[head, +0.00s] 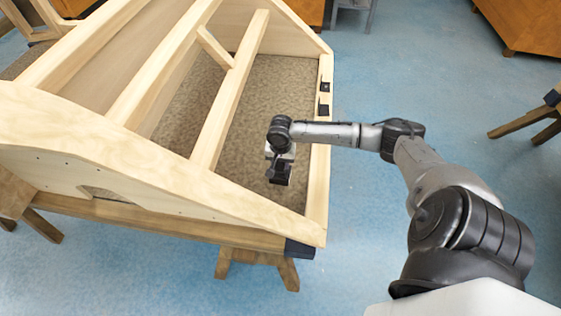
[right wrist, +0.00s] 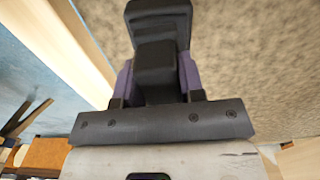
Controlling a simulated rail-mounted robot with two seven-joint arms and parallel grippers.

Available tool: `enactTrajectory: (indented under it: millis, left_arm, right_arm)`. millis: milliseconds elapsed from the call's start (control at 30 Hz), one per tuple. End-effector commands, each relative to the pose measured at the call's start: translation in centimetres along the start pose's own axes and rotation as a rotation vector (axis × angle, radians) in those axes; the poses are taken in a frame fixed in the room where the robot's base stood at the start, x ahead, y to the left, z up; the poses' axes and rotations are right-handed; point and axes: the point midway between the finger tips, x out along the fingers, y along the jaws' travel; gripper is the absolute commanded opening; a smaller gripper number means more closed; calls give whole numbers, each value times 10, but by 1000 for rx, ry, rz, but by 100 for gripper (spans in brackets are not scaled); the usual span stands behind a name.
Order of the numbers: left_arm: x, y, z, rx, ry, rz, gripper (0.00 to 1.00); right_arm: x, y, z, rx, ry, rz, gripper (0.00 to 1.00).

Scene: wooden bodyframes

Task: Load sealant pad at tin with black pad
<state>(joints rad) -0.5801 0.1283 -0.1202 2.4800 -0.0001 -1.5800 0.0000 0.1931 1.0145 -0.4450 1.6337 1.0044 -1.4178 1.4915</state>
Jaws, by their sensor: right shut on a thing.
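My right gripper (head: 280,170) is over the brown speckled panel inside the wooden frame (head: 317,190), just inside its right-hand rail. In the right wrist view its purple fingers are shut on a black block-like pad (right wrist: 158,25). The pad sticks out beyond the fingers, with the speckled panel and a pale rail behind it. I cannot tell the gap between pad and panel. Two small black pieces sit on the right-hand rail, a nearer one (head: 323,111) and a farther one (head: 325,86). I cannot make out a tin. My left gripper is not in view.
The frame rests on a wooden trestle (head: 257,257) with a dark corner piece (head: 299,249). Sloping beams (head: 232,95) cross the frame left of my right gripper. Blue floor (head: 460,95) lies open to the right. Another trestle (head: 530,125) stands at the right edge.

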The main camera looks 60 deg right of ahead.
Motion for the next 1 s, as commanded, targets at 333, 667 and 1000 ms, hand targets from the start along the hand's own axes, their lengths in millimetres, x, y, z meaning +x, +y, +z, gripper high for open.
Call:
enactTrajectory:
  millis: [333, 667, 1000]
  left_arm:
    - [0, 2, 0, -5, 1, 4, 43]
    - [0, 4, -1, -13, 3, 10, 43]
    - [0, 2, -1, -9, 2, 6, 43]
  right_arm:
    - [2, 0, 0, 0, 0, 0, 17]
    - [6, 0, 0, 0, 0, -1, 17]
    - [10, 0, 0, 1, -1, 0, 17]
